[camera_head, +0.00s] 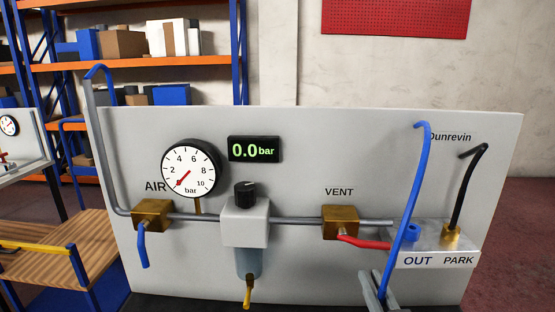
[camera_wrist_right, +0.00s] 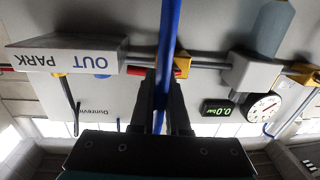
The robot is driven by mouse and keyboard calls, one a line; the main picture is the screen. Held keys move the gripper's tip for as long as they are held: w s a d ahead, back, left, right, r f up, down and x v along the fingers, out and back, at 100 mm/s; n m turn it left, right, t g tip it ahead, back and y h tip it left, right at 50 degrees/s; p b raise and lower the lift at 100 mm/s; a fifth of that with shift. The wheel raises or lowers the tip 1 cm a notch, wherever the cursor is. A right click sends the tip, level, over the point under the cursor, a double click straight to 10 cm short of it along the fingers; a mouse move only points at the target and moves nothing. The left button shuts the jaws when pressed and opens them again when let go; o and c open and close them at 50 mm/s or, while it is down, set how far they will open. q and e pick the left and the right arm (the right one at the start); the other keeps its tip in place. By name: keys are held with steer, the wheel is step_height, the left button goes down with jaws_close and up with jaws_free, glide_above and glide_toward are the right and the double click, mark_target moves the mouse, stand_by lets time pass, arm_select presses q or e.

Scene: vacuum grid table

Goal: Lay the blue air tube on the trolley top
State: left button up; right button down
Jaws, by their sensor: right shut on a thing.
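The blue air tube (camera_head: 409,205) stands nearly upright in the head view, in front of the right part of the panel, its top end bent over. My right gripper (camera_head: 376,288) is shut on it near the bottom edge. In the right wrist view the tube (camera_wrist_right: 169,40) runs down between the fingers of that gripper (camera_wrist_right: 165,95). The tube's lower end is out of the head view. My left gripper is not in view.
The grey panel (camera_head: 300,150) carries a gauge (camera_head: 190,168), a regulator (camera_head: 245,220), a red lever (camera_head: 365,243) and a blue OUT fitting (camera_head: 412,232) behind the tube. A black tube (camera_head: 463,185) rises from PARK.

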steer(key=s+f+b, duration=0.1)
steer(key=s+f, duration=0.3)
steer(key=s, duration=0.4)
steer(key=shift+s+a+f, duration=0.2)
steer(key=shift+s+f, duration=0.1)
steer(key=shift+w+a, duration=0.1)
steer(key=w+a+r+n+g+y, duration=0.2)
steer(key=w+a+n+g+y, duration=0.1)
steer(key=a+n+g+y, duration=0.1)
steer(key=w+a+r+n+g+y, duration=0.2)
steer(key=w+a+n+g+y, duration=0.1)
steer(key=a+n+y, duration=0.4)
steer(key=a+g+y, duration=0.1)
steer(key=y, duration=0.2)
steer(key=shift+w+y, duration=0.15)
steer(key=shift+y, duration=0.15)
stand_by(0.6)
steer(key=shift+w+a+r+n+g+y, duration=0.2)
steer(key=shift+a+n+g+y, duration=0.2)
steer(key=shift+a+n+g, duration=0.35)
